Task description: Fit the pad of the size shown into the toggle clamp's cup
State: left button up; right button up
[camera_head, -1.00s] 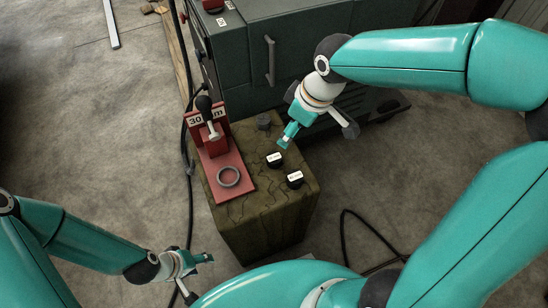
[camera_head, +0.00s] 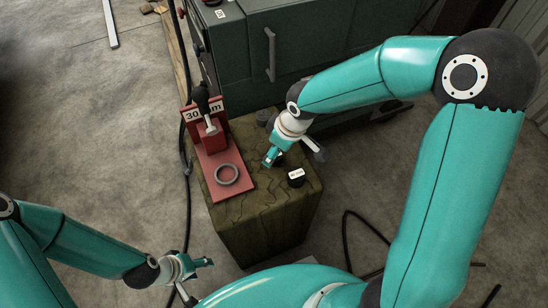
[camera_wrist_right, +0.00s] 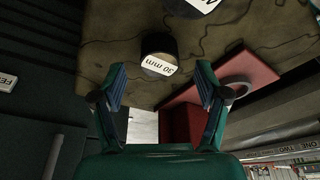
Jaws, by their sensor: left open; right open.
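The red toggle clamp (camera_head: 211,150) stands on a wooden block, with a "30 mm" sign (camera_head: 205,110) and a black-knobbed lever. Its grey ring-shaped cup (camera_head: 227,174) looks empty. A labelled black pad (camera_head: 296,178) lies at the block's right; a dark pad (camera_head: 262,117) lies at the back. My left gripper (camera_head: 206,262) is open and empty, low at left.
The wooden block (camera_head: 262,225) has bare room at its front. A dark green cabinet (camera_head: 290,50) stands close behind it. A black cable (camera_head: 187,210) runs along the block's left side, and another lies on the floor at right.

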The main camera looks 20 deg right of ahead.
jog(key=shift+x, duration=1)
jog(key=c, duration=1.3)
jog(key=shift+c, duration=0.2)
jog(key=shift+r, duration=0.1)
